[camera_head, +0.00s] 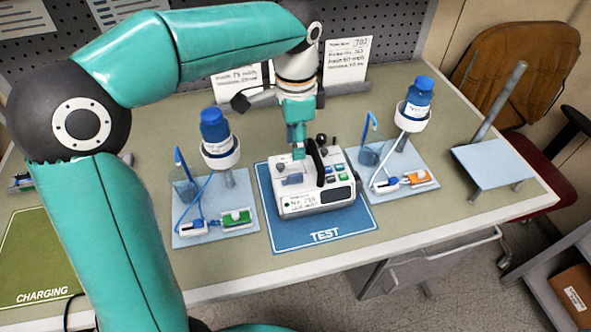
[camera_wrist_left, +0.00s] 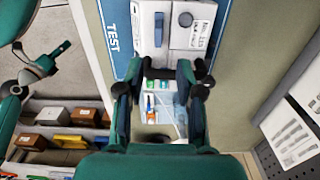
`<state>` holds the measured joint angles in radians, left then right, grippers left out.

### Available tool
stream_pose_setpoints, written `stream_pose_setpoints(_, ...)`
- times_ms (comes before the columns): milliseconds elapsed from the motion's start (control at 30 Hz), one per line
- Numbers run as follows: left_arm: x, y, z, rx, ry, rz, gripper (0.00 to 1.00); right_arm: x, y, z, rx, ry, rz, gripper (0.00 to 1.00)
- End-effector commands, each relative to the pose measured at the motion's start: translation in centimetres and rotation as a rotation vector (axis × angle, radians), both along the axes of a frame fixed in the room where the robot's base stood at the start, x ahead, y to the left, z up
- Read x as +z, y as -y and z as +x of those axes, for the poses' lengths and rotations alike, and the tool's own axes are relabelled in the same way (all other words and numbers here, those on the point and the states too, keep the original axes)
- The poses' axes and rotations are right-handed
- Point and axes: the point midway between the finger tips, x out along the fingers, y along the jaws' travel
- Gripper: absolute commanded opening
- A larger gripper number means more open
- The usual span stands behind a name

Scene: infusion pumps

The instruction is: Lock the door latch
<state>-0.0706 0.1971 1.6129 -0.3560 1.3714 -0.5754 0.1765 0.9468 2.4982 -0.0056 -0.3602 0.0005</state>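A white infusion pump (camera_head: 318,197) stands on the blue TEST mat (camera_head: 290,240). On its top are a blue-grey panel (camera_head: 292,179), a round knob (camera_wrist_left: 186,19) and a black lever-like bar (camera_head: 317,155). I cannot tell for sure which part is the door latch. My left gripper (camera_head: 298,153) points down over the pump top, beside the black bar. In the left wrist view its fingers (camera_wrist_left: 162,78) are spread, with the dark bar across the gap near the tips. Contact with the bar cannot be told.
Trays with blue-capped bottles stand on both sides: the left tray (camera_head: 245,205) with a green clamp, the right tray (camera_head: 425,165) with an orange one. A grey stand (camera_head: 490,165) is at far right, a green CHARGING mat (camera_head: 40,255) at left. Signs line the back.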

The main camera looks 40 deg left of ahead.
Motion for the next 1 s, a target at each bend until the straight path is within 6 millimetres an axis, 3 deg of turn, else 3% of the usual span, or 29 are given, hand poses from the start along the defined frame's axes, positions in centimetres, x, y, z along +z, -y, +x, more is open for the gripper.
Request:
stream_pose_setpoints(200,-4.7,-0.2,-0.2,0.004,-0.004,0.001,0.36,-0.1,0.0,0.0,0.0,-0.001,0.0,0.47)
stream_pose_setpoints(433,-8.2,-0.2,-0.2,0.004,-0.002,0.001,0.36,0.0,0.0,0.0,0.0,0.0,0.0,0.47)
stream_pose_setpoints(867,-9.4,-0.2,-0.2,0.004,0.001,0.0,0.36,0.0,0.0,0.0,0.0,0.0,0.0,0.47)
stream_pose_setpoints(1000,-9.4,-0.2,-0.2,0.004,0.001,0.0,0.18,0.0,0.0,0.0,0.0,0.0,0.0,0.47)
